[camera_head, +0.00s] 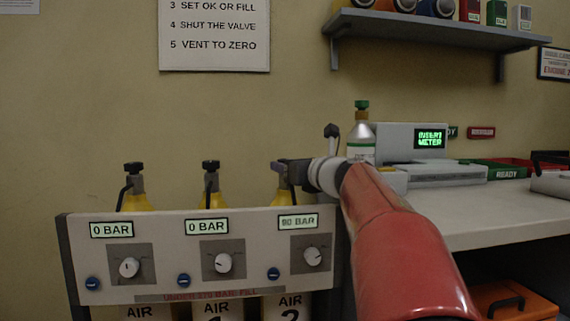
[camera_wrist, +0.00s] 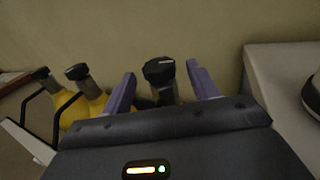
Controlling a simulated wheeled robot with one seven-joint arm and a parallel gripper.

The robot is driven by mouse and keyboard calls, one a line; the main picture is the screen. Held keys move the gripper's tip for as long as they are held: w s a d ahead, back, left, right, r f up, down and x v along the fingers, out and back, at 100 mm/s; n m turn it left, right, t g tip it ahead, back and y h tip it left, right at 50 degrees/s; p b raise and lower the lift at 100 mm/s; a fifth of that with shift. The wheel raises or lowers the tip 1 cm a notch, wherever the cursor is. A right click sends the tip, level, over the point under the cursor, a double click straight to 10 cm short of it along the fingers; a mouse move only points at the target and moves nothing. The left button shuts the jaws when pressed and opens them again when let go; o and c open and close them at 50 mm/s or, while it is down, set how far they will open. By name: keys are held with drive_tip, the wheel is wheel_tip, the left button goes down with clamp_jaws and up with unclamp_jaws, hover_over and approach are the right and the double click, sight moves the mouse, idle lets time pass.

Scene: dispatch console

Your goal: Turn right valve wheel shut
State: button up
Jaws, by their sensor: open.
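The right valve wheel (camera_wrist: 158,70) is a black knob on a grey valve stem. In the wrist view it sits between the two purple fingers of my gripper (camera_wrist: 161,82), which is open with gaps on both sides of the wheel. In the head view my gripper (camera_head: 287,170) is at the top of the right yellow cylinder (camera_head: 280,199) and hides that wheel. The middle valve wheel (camera_head: 211,165) and left valve wheel (camera_head: 134,168) stand clear to the left. The right display (camera_head: 298,222) reads 90 BAR.
The white panel (camera_head: 180,255) in front of the cylinders has two displays at 0 BAR, dials and blue buttons. A counter (camera_head: 480,222) at the right holds a meter console (camera_head: 425,160) reading INSERT METER and a green-topped bottle (camera_head: 361,140). A shelf (camera_head: 420,28) hangs above.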

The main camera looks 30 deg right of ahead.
drive_tip(key=shift+w+a, duration=0.2)
drive_tip(key=shift+w, duration=1.3)
drive_tip(key=c, duration=1)
